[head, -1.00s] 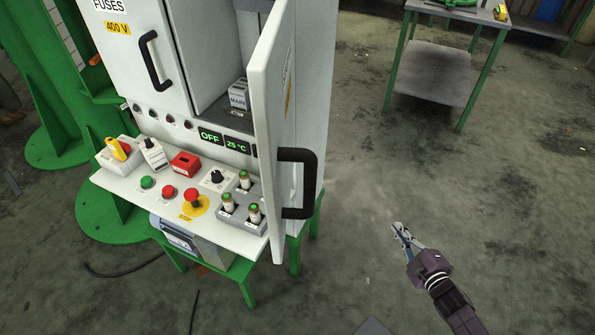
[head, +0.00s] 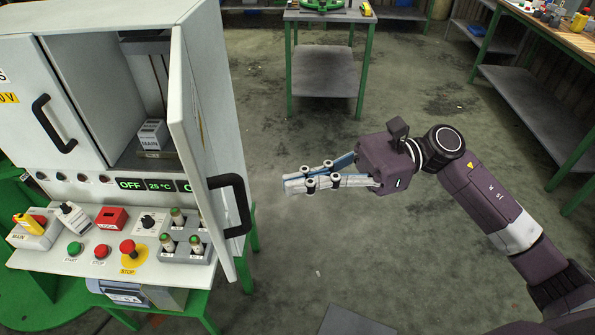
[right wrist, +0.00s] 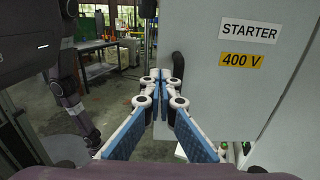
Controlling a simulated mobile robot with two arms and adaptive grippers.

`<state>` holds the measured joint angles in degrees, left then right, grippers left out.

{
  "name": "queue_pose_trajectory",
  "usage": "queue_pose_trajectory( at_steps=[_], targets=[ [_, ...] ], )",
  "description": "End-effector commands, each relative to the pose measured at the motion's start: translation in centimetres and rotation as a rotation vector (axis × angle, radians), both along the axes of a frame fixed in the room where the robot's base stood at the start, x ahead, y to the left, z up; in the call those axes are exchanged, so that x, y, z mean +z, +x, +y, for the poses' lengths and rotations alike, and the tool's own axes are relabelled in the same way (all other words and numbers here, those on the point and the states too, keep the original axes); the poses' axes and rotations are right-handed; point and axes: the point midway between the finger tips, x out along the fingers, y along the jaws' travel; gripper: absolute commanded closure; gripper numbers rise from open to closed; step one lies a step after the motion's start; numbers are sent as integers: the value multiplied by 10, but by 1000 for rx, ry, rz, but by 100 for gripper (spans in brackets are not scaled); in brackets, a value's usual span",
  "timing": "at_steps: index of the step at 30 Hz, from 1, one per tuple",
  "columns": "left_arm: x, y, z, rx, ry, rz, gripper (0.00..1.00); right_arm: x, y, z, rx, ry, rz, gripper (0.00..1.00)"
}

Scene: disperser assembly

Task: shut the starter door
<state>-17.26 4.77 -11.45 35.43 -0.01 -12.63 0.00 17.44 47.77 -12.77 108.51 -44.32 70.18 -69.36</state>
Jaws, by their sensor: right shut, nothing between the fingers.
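The starter door (head: 203,130) stands wide open on the right side of the white cabinet in the head view, with its black handle (head: 231,205) facing right. In the right wrist view the door's face (right wrist: 262,95) carries STARTER and 400 V labels and fills the right side. My right gripper (head: 286,184) is shut and empty, to the right of the door and handle, apart from them in the head view. My left gripper is not in view.
The cabinet's control shelf (head: 60,262) holds buttons, a red stop knob (head: 128,248) and a grey fuse holder (head: 187,250). A green-legged table (head: 328,16) stands at the back and a workbench (head: 560,32) at the right. The floor right of the door is clear.

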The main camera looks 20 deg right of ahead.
Motion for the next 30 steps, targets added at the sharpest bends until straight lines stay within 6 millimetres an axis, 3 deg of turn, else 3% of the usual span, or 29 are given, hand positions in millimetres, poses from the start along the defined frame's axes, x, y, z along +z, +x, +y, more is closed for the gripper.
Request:
queue_pose_trajectory(
  at_steps=[1, 6, 13, 20, 30],
  targets=[
    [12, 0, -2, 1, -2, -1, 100, 7, -2, 13, 4, 4, 0, 100],
    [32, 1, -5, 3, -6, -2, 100, 9, -2, 50, 3, 6, 1, 100],
    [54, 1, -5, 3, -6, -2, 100, 7, -4, 89, 0, 6, 2, 100],
    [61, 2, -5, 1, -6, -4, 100, 3, -4, 104, -1, 4, 2, 100],
    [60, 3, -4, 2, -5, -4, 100, 1, -4, 105, -2, 3, 2, 100]
  ],
)
